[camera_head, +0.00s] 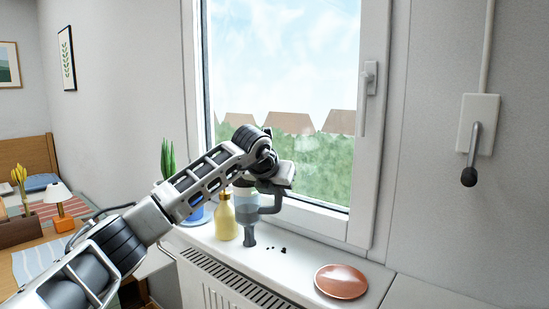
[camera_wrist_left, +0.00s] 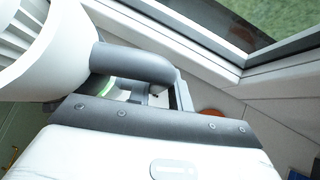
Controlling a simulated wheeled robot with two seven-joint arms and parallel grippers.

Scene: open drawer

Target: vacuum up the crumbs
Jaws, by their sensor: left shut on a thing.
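My left gripper (camera_head: 273,188) is shut on the grey handle of the handheld vacuum (camera_head: 247,208). The vacuum has a clear bluish body and a dark nozzle pointing down at the white windowsill (camera_head: 300,262). Whether the nozzle touches the sill I cannot tell. Several dark crumbs (camera_head: 284,250) lie on the sill just right of the nozzle. In the left wrist view the vacuum's curved grey handle (camera_wrist_left: 130,66) runs into the gripper, and its pale body fills the upper left. My right gripper is not in view.
A yellow bottle (camera_head: 225,219) stands close left of the vacuum, with a plant in a blue pot (camera_head: 196,216) beyond it. A copper plate (camera_head: 341,281) lies to the right. The window (camera_head: 340,215) rises behind; a radiator (camera_head: 225,285) is below the sill.

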